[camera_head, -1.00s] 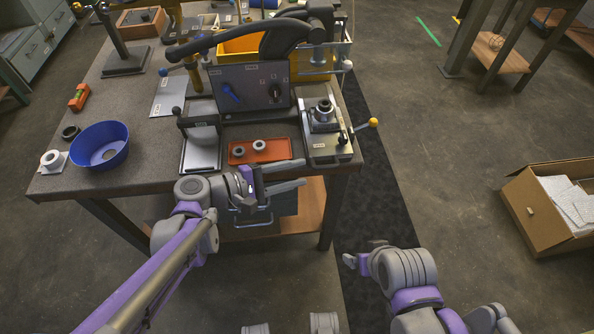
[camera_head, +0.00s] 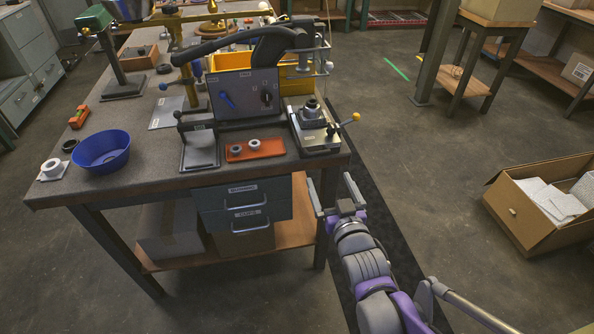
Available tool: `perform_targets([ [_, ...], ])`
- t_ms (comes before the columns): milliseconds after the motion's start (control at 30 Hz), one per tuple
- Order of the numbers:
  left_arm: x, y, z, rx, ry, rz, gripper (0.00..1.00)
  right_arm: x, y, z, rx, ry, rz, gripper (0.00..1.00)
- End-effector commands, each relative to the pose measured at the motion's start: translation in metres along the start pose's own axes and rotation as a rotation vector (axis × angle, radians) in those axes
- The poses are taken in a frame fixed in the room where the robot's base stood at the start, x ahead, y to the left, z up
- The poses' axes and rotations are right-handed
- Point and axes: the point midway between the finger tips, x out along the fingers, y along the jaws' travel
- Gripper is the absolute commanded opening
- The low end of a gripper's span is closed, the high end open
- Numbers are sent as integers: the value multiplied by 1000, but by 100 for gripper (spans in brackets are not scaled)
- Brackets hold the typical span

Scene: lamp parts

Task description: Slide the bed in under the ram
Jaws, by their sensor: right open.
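The press on the bench has a grey panel (camera_head: 246,94) with a blue and a black knob, under a long black handle (camera_head: 220,42). A metal bed (camera_head: 319,140) sits at the bench's right end, right of the panel. It carries a round metal fixture (camera_head: 311,110) and a lever with a yellow knob (camera_head: 355,117). The ram cannot be clearly made out behind the panel and handle. My right gripper (camera_head: 329,180) is open and empty, its fingers pointing up the picture, just off the bench's front right corner, below the bed and apart from it. My left gripper is out of view.
An orange tray (camera_head: 272,153) with two grey rings lies left of the bed. A blue bowl (camera_head: 102,160) stands at the bench's left. A yellow bin (camera_head: 290,84) is behind the panel. An open carton (camera_head: 525,225) sits on the floor at right; floor between is clear.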

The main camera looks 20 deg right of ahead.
Motion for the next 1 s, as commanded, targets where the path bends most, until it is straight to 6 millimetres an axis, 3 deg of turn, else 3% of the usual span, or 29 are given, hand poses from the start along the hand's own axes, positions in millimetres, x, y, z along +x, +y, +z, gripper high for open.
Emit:
perform_targets([
  [267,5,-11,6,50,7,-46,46,18,4,-5,-1,46,5,100],
  [700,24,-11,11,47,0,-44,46,95,4,-8,-2,43,4,100],
  [1000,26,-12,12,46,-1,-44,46,112,4,-10,-1,43,4,100],
])
